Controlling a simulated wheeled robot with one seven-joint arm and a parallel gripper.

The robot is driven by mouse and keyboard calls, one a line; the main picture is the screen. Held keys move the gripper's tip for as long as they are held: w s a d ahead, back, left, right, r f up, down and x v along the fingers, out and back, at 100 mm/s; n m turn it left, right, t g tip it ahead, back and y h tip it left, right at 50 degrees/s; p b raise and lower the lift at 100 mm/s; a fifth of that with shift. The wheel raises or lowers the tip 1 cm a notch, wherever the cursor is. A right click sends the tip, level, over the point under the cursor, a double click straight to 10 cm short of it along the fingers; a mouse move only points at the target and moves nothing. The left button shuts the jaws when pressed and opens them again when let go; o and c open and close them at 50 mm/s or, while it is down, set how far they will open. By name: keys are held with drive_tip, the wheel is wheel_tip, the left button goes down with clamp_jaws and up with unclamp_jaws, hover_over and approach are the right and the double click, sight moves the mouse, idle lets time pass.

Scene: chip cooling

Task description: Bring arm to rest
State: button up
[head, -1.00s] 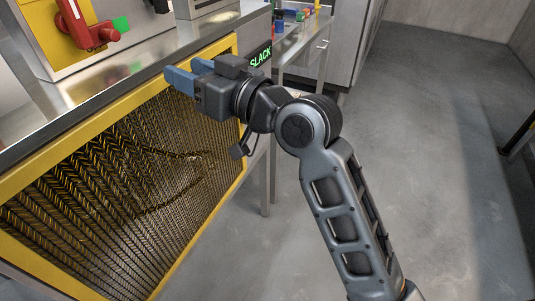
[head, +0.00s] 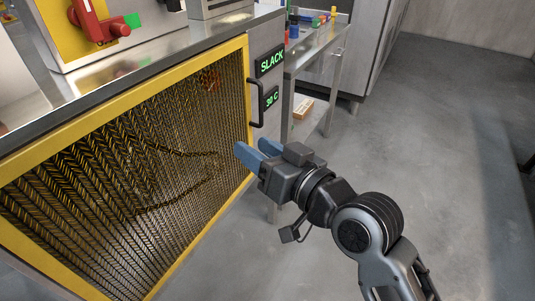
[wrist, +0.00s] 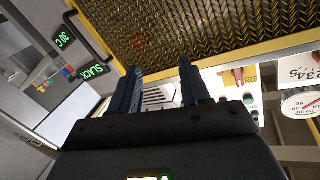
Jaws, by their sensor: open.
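My gripper (head: 257,153) is open and empty, with two blue fingers. In the head view it is in front of the right end of the yellow-framed mesh panel (head: 130,180), below the black handle (head: 256,103). No contact with the panel shows. In the wrist view my gripper (wrist: 160,78) points toward the machine, its fingers apart with nothing between them. The mesh panel also shows in the wrist view (wrist: 200,25), above the fingers.
Displays reading SLACK (head: 271,61) and 30 C (head: 271,98) are on the cabinet's side. A red lever (head: 100,25) is on the machine at upper left. A steel side table (head: 318,48) holds small coloured objects. Grey floor (head: 440,130) is open at right.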

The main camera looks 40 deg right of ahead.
drive_tip(key=shift+s+d+f, duration=0.15)
drive_tip(key=shift+s+f, duration=0.1)
idle(0.4)
drive_tip(key=s+f+g+h, duration=0.1)
drive_tip(key=s+f, duration=0.3)
drive_tip(key=s, duration=0.3)
drive_tip(key=s+f+h, duration=0.1)
drive_tip(key=s+f, duration=0.3)
drive_tip(key=s, duration=0.3)
drive_tip(key=s+r+n+g, duration=0.1)
drive_tip(key=s+n, duration=0.1)
drive_tip(key=s, duration=1.6)
drive_tip(key=shift+a+n+y, duration=0.3)
drive_tip(key=shift+a, duration=0.15)
drive_tip(key=shift+r, duration=0.1)
idle(0.8)
